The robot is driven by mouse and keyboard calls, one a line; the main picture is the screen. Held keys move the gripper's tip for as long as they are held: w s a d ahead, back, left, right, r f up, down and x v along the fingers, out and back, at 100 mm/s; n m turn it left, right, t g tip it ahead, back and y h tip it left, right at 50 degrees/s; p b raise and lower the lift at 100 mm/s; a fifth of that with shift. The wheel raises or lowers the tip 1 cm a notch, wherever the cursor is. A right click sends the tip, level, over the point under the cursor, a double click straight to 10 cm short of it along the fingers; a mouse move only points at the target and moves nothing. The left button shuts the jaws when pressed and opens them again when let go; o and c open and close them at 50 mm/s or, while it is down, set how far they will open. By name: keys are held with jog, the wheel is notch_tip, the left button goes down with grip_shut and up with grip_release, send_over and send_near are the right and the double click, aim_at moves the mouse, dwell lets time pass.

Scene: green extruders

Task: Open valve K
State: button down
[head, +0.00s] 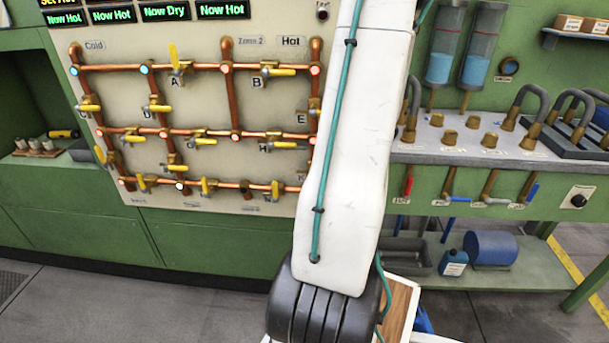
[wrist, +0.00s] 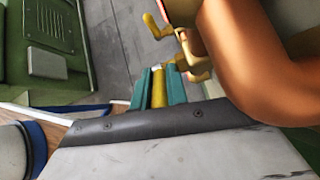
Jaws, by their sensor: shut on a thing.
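The pipe panel (head: 215,110) with copper pipes and several yellow-handled valves fills the upper left of the head view. Valve K is not clearly seen there; my white arm covers the panel's right edge, near a small, hard-to-read label. In the wrist view, my gripper (wrist: 158,74) has its teal fingers shut on a yellow valve handle (wrist: 159,92), which lies between them. I cannot read a label there, so I cannot confirm it is K. My gripper is hidden in the head view.
A thick copper pipe (wrist: 240,50) runs close to the right of my gripper in the wrist view. Another yellow handle (wrist: 155,27) and a brass fitting (wrist: 192,58) are just beyond. A grey-topped bench (head: 465,140) stands right of the panel. The floor (head: 130,300) in front is clear.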

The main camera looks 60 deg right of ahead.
jog(key=shift+w+r+g+h, duration=0.15)
jog(key=shift+g+h, duration=0.15)
jog(key=shift+g, duration=0.5)
jog(key=c, duration=1.4)
grip_release()
jog(key=v, duration=0.7)
jog(key=shift+s+r, duration=0.2)
jog(key=shift+r, duration=0.15)
